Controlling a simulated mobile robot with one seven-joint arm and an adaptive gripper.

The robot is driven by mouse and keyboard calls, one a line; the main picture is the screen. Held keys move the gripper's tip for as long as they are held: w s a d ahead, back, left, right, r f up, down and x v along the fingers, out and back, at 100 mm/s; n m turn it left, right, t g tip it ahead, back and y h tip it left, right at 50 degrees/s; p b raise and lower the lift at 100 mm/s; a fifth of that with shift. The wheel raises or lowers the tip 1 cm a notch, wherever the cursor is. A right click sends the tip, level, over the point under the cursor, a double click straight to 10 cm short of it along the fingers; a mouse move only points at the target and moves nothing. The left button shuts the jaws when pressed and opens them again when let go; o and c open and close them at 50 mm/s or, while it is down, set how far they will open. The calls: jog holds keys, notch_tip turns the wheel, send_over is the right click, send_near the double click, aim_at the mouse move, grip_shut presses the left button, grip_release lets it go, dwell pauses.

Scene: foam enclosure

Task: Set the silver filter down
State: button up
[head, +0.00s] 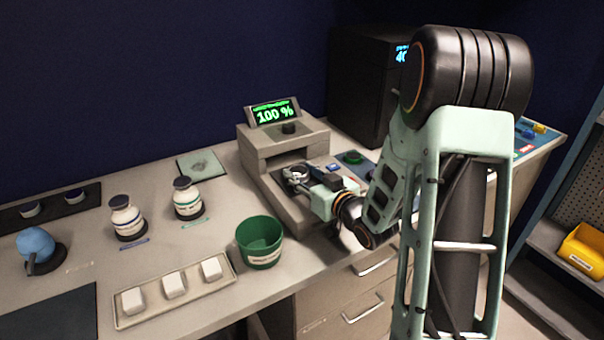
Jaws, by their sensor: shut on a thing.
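My gripper (305,183) is over the front platform of the grey bench machine (282,151), its fingers pointing left. It is shut on a small silver round thing, which looks like the silver filter (295,173). The filter is at or just above the platform, in front of the machine's opening; I cannot tell whether it touches the surface. The fingers and wrist hide part of it. The machine's tilted screen reads 100 %.
A green cup (260,243) stands in front of the machine. A tray (222,268) of white blocks, two labelled bottles (126,217) and a blue round object (36,244) are to the left. A black box (364,85) stands behind my arm. Some bare counter lies left of the machine.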

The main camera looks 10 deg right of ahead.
jog(key=shift+f, duration=0.2)
jog(key=o, duration=1.1)
jog(key=shift+r, duration=0.1)
jog(key=shift+r, duration=0.15)
jog(key=v, duration=0.4)
jog(key=p+v, duration=0.1)
jog(key=v, duration=0.4)
jog(key=shift+s+d+r, duration=0.15)
jog(key=shift+s+r, duration=0.05)
jog(key=shift+r, duration=0.05)
jog(key=shift+s+d+p, duration=0.1)
jog(key=shift+p, duration=1.05)
jog(key=s+p, duration=0.1)
jog(key=p, duration=0.2)
jog(key=shift+s+d+p, duration=0.2)
jog(key=shift+p, duration=0.15)
jog(key=shift+s+d+p, duration=0.1)
jog(key=shift+s+p, duration=0.25)
jog(key=shift+p, duration=0.35)
